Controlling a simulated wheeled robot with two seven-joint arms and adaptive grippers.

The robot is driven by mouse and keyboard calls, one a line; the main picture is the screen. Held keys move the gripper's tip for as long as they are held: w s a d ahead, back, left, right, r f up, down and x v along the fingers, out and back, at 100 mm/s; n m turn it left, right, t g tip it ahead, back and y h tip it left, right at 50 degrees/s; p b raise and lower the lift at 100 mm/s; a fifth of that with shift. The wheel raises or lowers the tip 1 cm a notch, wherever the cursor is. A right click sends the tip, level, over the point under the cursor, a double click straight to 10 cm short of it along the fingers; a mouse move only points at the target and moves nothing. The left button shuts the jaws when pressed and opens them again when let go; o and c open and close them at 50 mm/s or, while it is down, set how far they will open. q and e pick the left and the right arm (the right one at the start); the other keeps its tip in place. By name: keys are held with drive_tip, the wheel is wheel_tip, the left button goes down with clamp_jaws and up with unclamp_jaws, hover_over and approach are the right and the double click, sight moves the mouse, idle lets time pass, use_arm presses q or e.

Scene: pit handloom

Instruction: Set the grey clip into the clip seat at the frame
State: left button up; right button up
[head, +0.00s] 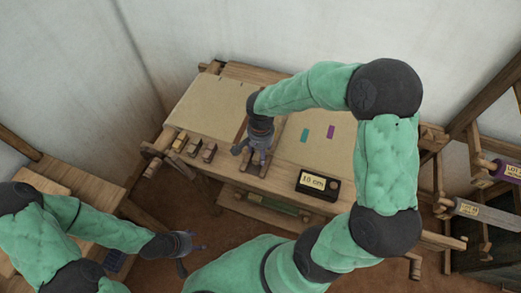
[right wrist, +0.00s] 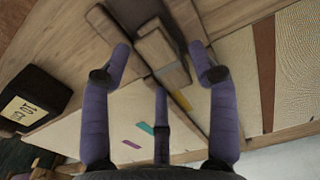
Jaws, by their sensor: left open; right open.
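Several small blocks sit in a row on the loom's front beam in the head view: a yellowish one (head: 180,141), a brown one (head: 195,147) and a greyish one (head: 209,153); I cannot tell surely which is the grey clip. My right gripper (head: 250,160) points down at the front beam, right of this row. In the right wrist view its open fingers (right wrist: 160,70) straddle a grey-brown block (right wrist: 157,50) without gripping it; whether this is the clip or its seat is unclear. My left gripper (head: 188,248) is open and empty, low in front of the loom.
Cloth (head: 290,140) with a teal mark (head: 304,134) and a purple mark (head: 330,131) covers the loom top. Labelled rolls (head: 480,210) hang at the right. A wooden bench (head: 75,190) is at the left.

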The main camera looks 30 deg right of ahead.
use_arm(q)
wheel_tip(320, 180, up, 3)
drive_tip(key=p, duration=0.3)
drive_tip(key=shift+r, duration=0.15)
use_arm(e)
wheel_tip(320, 180, up, 12)
use_arm(q)
drive_tip(key=shift+s, duration=0.1)
use_arm(e)
drive_tip(key=shift+f, duration=0.1)
